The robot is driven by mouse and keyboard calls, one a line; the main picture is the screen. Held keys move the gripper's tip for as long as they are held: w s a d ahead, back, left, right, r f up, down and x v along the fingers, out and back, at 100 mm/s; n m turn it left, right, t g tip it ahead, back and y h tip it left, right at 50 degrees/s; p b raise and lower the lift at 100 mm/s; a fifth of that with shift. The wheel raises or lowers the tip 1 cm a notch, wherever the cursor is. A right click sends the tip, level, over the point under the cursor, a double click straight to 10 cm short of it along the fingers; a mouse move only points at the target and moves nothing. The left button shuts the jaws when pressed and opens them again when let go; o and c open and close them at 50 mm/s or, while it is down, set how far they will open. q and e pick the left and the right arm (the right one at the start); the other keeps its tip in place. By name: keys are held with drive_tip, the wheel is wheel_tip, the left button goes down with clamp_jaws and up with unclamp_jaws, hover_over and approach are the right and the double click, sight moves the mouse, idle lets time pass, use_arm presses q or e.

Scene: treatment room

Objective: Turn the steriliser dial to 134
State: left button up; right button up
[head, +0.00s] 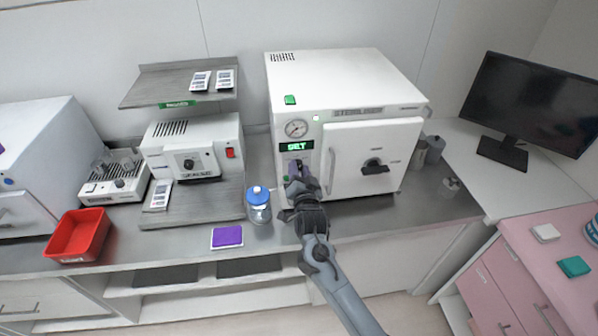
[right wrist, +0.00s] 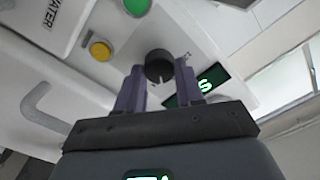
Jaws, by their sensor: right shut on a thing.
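The steriliser (head: 345,85) is a white box with a closed door at the middle back of the counter. Its green-lit display (head: 296,146) sits left of the door; I cannot read the text surely. The dial is a round dark knob (right wrist: 158,62) on the front panel in the right wrist view; my gripper mostly hides it in the head view. My right gripper (head: 299,178) reaches the panel below the display. Its purple fingers (right wrist: 160,78) are shut on the dial, one on each side. The dial's setting cannot be read. My left gripper is not in view.
A yellow button (right wrist: 100,50) and a green button (right wrist: 137,6) are near the dial. A blue-lidded jar (head: 259,208) stands left of my right gripper, with a purple pad (head: 227,236) before it. A red tray (head: 78,236) is at the left, a monitor (head: 530,105) at the right.

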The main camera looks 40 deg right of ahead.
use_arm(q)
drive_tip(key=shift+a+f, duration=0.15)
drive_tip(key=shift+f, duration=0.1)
use_arm(e)
drive_tip(key=shift+m, duration=1.3)
drive_tip(key=o, duration=1)
